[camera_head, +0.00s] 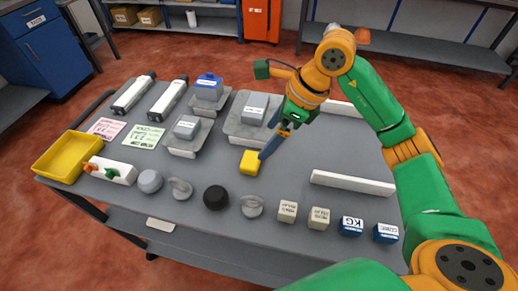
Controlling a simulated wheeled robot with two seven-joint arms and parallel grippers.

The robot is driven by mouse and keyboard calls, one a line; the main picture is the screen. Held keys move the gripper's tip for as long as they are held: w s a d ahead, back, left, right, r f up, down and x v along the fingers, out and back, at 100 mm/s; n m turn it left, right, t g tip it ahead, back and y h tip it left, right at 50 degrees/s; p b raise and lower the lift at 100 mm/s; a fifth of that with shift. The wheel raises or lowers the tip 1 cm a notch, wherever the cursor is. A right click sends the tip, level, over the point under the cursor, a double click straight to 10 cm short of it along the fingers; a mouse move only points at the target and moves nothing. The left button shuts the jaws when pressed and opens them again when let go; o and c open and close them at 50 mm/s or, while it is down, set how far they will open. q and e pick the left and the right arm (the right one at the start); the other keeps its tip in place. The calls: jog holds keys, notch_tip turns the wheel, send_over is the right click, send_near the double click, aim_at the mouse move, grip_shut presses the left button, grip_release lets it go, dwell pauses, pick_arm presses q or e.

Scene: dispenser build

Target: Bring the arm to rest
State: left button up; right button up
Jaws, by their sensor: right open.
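My right arm, green and orange, comes in from the right edge and reaches over the grey table (340,225). My right gripper (268,153) is open and points down and to the left. Its blue-grey fingers are close beside a small yellow block (250,161) near the middle of the table. I cannot tell whether a finger touches the block. My left gripper is not in view.
Around the arm are grey devices (243,121), a white bar (352,183), a black knob (215,197), and small white and blue boxes (352,226) along the front edge. A yellow tray (45,176) is at far left. The table's right part is mostly clear.

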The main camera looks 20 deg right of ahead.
jog(key=shift+v, duration=1.2)
